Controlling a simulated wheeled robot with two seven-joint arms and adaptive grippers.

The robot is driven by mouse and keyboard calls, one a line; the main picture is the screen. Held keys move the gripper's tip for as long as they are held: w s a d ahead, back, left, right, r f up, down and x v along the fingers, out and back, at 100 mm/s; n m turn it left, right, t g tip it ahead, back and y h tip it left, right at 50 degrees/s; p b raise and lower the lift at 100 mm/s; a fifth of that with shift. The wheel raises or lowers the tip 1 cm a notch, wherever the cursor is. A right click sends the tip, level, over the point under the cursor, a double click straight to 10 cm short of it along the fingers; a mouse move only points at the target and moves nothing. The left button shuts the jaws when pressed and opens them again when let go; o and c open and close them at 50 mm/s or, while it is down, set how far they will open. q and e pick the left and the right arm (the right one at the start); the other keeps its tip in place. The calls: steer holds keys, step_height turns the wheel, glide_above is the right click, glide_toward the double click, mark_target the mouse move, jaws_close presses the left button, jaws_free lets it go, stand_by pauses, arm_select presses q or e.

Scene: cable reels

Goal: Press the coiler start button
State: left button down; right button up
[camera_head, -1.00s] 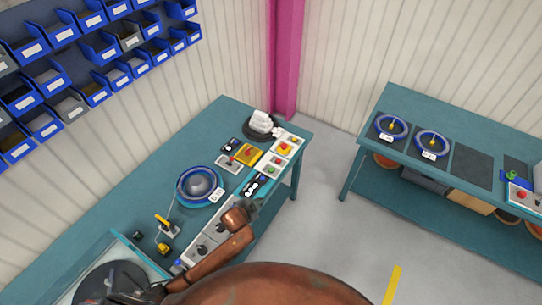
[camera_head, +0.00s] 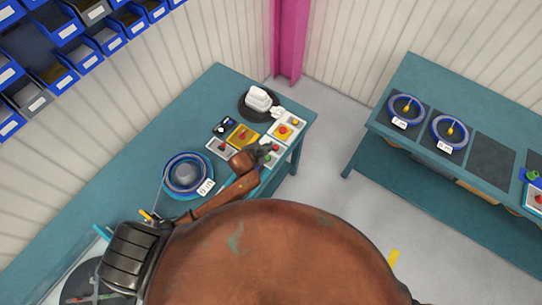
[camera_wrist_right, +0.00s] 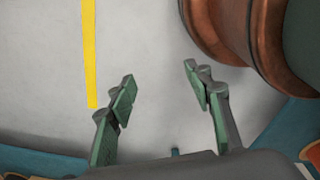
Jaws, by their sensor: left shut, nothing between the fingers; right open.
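A white control panel on the teal bench, in the head view, carries a red button (camera_head: 275,147) and a green button (camera_head: 267,159). I cannot read which one is the coiler start button. My left gripper (camera_head: 264,148) is shut and empty, right at this panel and partly covering it. I cannot tell whether its tips touch a button. The coiler with a blue-rimmed reel (camera_head: 187,172) sits on the bench left of my left forearm. My right gripper (camera_wrist_right: 160,78) is open and empty in the right wrist view, above the grey floor.
Another white panel with a red button on yellow (camera_head: 284,130) lies just beyond. A yellow box (camera_head: 242,136) and a grey switch box (camera_head: 221,148) sit beside it. A white object on a dark disc (camera_head: 258,101) stands at the back. A second bench (camera_head: 428,75) with reels is at right.

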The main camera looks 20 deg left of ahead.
arm_select(q)
steer(key=f+b, duration=0.2)
steer(key=a+f+b, duration=0.1)
steer(key=f+b, duration=0.1)
steer(key=shift+w, duration=0.1)
step_height(320, 180, down, 4)
steer(key=b, duration=0.4)
steer(key=shift+w, duration=0.15)
steer(key=shift+f, duration=0.3)
steer(key=shift+f+b, duration=0.3)
steer(key=shift+f, duration=0.05)
arm_select(e)
step_height(320, 180, down, 8)
steer(key=shift+w+d+f, duration=0.15)
steer(key=shift+w, duration=0.2)
steer(key=shift+s, duration=0.35)
